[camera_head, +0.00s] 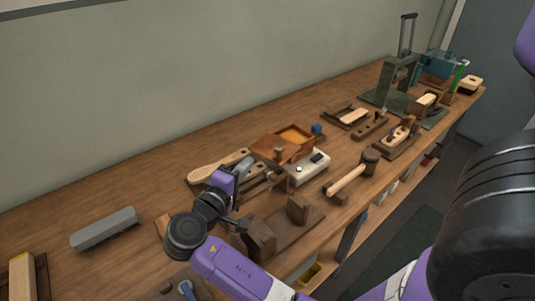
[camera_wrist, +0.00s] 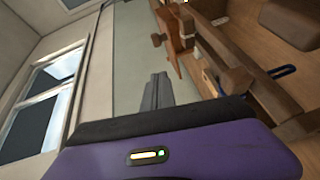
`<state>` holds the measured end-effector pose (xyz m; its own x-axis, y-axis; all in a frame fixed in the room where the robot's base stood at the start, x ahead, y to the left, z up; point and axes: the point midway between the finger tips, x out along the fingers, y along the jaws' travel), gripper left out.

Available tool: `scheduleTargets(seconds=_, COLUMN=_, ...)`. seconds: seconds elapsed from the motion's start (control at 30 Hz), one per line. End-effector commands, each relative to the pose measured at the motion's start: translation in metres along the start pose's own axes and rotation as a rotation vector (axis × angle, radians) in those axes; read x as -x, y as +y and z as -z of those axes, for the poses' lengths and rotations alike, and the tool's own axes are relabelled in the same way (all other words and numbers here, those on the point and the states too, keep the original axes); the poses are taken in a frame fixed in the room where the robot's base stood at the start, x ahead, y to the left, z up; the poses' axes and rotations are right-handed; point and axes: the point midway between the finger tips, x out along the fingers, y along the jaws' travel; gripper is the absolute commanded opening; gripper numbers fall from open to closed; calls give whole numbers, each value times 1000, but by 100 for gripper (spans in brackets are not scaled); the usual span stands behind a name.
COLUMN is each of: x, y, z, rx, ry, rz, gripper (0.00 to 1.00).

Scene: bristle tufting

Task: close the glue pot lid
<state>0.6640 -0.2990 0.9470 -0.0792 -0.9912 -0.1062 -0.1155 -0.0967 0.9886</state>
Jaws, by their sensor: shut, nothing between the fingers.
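The glue pot (camera_head: 309,145) looks like a brown box with an orange inside, at mid-bench in the head view. What looks like its lid (camera_head: 264,151) stands raised on the near left side, with a round knob (camera_head: 279,152) facing outward. In the wrist view the lid (camera_wrist: 171,50) and its knob (camera_wrist: 157,39) show above and right of the fingers. My gripper (camera_head: 243,166) is shut and empty, left of the lid and apart from it. Its grey fingertips show in the wrist view (camera_wrist: 160,78). The lid's hinge is not clear.
A white box with a dial (camera_head: 311,168) sits before the pot. A wooden paddle brush (camera_head: 208,170) lies behind my gripper. A wooden jig (camera_head: 285,228) and a mallet (camera_head: 351,178) are nearer the front edge. Bare bench lies around the grey bar (camera_head: 104,229).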

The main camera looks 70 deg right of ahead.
Motion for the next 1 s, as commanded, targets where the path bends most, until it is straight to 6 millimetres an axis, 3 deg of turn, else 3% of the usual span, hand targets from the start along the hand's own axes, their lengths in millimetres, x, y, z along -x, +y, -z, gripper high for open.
scheduleTargets(seconds=0.2, x=-45, y=1, z=-1, rx=1, ry=-4, rz=1, gripper=0)
scheduleTargets(seconds=0.4, x=-69, y=0, z=-17, rx=1, ry=-2, rz=2, gripper=0)
scheduleTargets(seconds=0.6, x=-80, y=0, z=-27, rx=0, ry=1, rz=2, gripper=0)
scheduleTargets(seconds=1.0, x=-81, y=-1, z=-28, rx=0, ry=2, rz=2, gripper=0)
